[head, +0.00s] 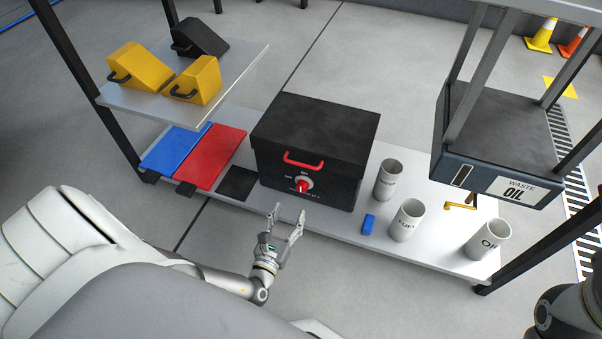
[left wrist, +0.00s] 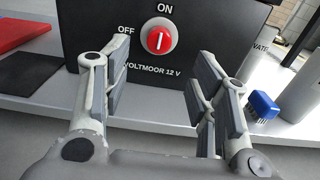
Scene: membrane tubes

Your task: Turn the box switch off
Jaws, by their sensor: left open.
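The black box (head: 311,150) stands on the shelf with its lid shut and a red handle (head: 303,160) on its front. Its red round switch (head: 302,187) is on the front face below the handle. In the left wrist view the switch (left wrist: 159,40) has a white mark standing about upright, towards the ON label (left wrist: 165,8). The OFF label (left wrist: 126,29) is to its left. My left gripper (head: 288,213) is open and empty in front of the box, apart from the switch. In the left wrist view the switch appears between its fingers (left wrist: 152,75). My right gripper is out of view.
White cups (head: 407,220) and a blue brush-like piece (head: 368,224) stand right of the box. Red (head: 216,158) and blue (head: 174,149) flat pieces lie left. A yellow-block shelf (head: 137,101) and a waste oil container (head: 500,150) are raised at the sides.

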